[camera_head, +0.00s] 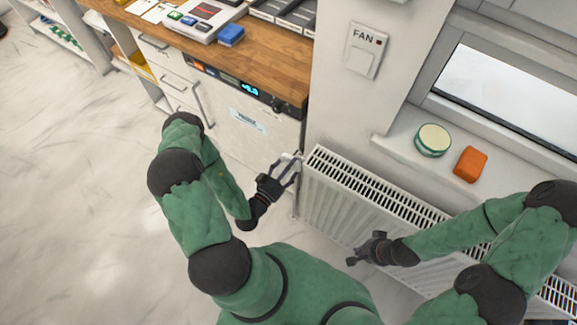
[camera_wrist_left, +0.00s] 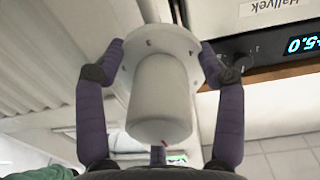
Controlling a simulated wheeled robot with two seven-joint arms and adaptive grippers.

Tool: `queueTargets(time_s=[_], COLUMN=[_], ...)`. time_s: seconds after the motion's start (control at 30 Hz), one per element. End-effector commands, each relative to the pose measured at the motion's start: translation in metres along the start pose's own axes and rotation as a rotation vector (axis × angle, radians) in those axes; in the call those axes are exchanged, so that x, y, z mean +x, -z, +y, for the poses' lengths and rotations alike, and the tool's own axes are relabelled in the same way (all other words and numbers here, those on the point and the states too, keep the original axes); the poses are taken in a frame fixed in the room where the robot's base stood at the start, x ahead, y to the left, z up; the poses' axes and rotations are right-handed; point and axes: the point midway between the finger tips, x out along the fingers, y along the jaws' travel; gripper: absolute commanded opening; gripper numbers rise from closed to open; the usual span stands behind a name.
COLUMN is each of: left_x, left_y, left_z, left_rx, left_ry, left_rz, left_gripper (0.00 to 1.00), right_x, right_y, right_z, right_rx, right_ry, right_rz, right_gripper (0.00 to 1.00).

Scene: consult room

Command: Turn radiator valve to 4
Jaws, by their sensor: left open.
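The radiator valve (camera_wrist_left: 160,95) is a white cylindrical knob with a wider round collar. It fills the middle of the left wrist view, and a small red mark shows near its near end. In the head view the valve (camera_head: 291,156) is a small pale shape at the radiator's left end, partly hidden by my left gripper (camera_head: 286,170). My left gripper (camera_wrist_left: 161,50) is open, with fingers on both sides of the knob; contact is unclear.
The white radiator (camera_head: 350,209) runs along the wall under the sill. A white appliance (camera_head: 243,122) with a lit display stands left of the valve under the wooden counter (camera_head: 272,62). A round tin (camera_head: 433,139) and an orange block (camera_head: 470,164) rest on the sill.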

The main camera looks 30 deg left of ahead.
Motion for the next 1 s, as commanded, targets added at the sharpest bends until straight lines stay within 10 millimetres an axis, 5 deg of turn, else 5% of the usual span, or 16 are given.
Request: queueTargets(time_s=[0.33,0.53,1.0], left_x=[0.0026,0.0025,0.0021], left_y=[0.0003,0.0001,0.0], left_z=[-0.0001,-0.0002,-0.0001], left_rx=[0.0,0.0,0.077], left_ry=[0.0,0.001,0.002], left_rz=[0.001,0.0,-0.007], left_gripper=[0.7,0.14,0.13], right_x=[0.0003,0.0003,-0.0072], right_y=[0.0,0.0,-0.0003], right_z=[0.0001,0.0001,-0.0026], right_rx=[0.0,0.0,0.0], right_ry=[0.0,0.0,0.0], right_rz=[0.0,0.0,0.0], right_gripper=[0.0,0.0,0.0])
